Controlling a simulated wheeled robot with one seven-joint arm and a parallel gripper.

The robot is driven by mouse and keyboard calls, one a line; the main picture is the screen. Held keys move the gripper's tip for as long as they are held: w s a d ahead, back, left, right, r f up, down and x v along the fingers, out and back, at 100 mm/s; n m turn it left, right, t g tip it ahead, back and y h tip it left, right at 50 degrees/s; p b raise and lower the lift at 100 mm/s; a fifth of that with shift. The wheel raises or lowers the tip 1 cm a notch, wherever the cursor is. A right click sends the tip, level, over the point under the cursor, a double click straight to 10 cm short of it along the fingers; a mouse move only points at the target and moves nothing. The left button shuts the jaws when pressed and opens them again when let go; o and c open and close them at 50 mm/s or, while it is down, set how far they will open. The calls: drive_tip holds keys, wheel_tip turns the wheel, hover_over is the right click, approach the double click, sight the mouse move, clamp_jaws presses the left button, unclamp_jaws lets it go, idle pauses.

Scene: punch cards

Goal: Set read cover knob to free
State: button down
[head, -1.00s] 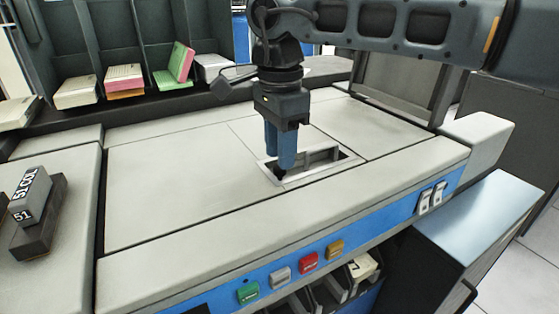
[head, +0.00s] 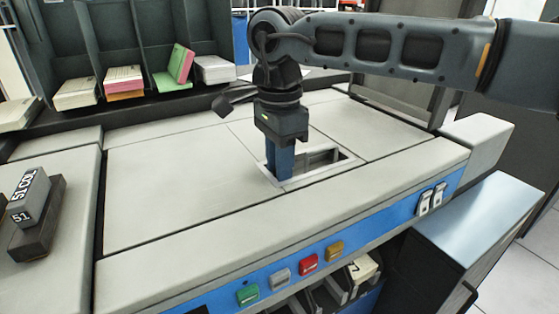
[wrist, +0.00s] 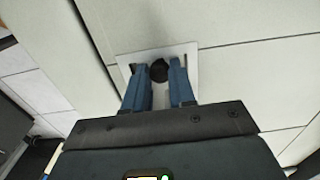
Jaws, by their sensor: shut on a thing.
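The round black read cover knob (wrist: 158,71) shows in the wrist view, between the fingertips of my gripper (wrist: 159,68). My gripper is shut on it, with one blue finger on each side. In the head view my gripper (head: 279,174) points straight down at the left end of a pale-framed recessed opening (head: 325,174) in the machine's top. The fingers hide the knob there. Any marking that would tell the knob's setting cannot be made out.
The grey machine top (head: 170,185) around the opening is flat and clear. A blue front strip carries green, grey, red and yellow buttons (head: 308,264) and white switches (head: 431,199). Card stacks (head: 125,80) stand in racks behind. A dark stamp-like block (head: 36,215) lies at left.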

drive_tip(key=shift+w+d+r, duration=0.1)
drive_tip(key=shift+w+d, duration=0.5)
drive_tip(key=shift+d, duration=0.25)
drive_tip(key=c, duration=1.2)
unclamp_jaws()
drive_tip(key=shift+d, duration=0.1)
wheel_tip(320, 180, up, 8)
drive_tip(key=shift+f+p, duration=0.2)
drive_tip(key=shift+p, duration=0.2)
